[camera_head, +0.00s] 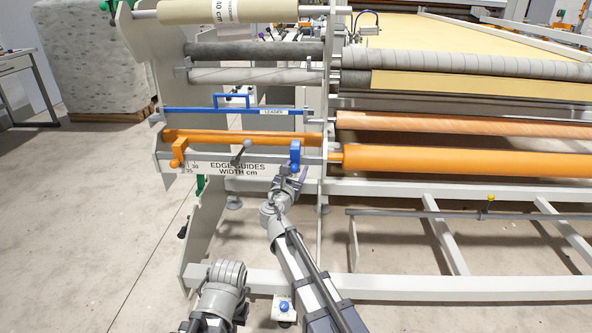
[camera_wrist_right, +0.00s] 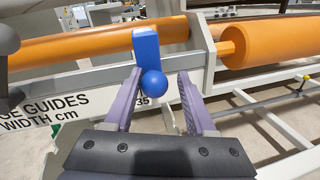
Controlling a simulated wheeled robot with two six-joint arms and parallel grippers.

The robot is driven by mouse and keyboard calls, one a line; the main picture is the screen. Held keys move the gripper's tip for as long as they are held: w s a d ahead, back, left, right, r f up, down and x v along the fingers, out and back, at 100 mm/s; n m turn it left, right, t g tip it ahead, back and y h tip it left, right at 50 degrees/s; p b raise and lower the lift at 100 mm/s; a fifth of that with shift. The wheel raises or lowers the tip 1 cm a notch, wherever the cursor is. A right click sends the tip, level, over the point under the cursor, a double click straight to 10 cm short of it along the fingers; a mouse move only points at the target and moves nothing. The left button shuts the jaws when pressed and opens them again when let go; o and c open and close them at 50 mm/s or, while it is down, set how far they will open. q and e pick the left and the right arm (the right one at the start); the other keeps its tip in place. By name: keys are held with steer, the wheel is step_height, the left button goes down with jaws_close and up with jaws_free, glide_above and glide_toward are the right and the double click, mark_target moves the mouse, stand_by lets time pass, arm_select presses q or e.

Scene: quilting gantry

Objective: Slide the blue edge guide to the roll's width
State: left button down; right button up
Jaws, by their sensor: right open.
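The blue edge guide (camera_head: 295,152) sits on the rail at the right end of the label plate "EDGE GUIDES WIDTH cm" (camera_head: 238,168). In the right wrist view, the blue edge guide (camera_wrist_right: 146,48) is an upright block with a round blue knob (camera_wrist_right: 154,84). My right gripper (camera_head: 291,174) is open just below and in front of the guide. In the wrist view its two purple-grey fingers (camera_wrist_right: 160,75) stand on either side of the knob, with the left finger closer; contact cannot be told. An orange edge guide (camera_head: 179,152) sits at the rail's left end. My left gripper is not in view.
A dark-knobbed lever (camera_head: 241,152) stands between the two guides. An orange bar (camera_head: 240,138) runs above the rail. A cream roll marked 40 cm (camera_head: 205,10) lies at the top. The frame's side plate (camera_head: 322,130) stands right of the blue guide.

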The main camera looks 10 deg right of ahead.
steer(key=v, duration=0.7)
steer(key=shift+s+a, duration=0.15)
steer(key=shift+s, duration=0.2)
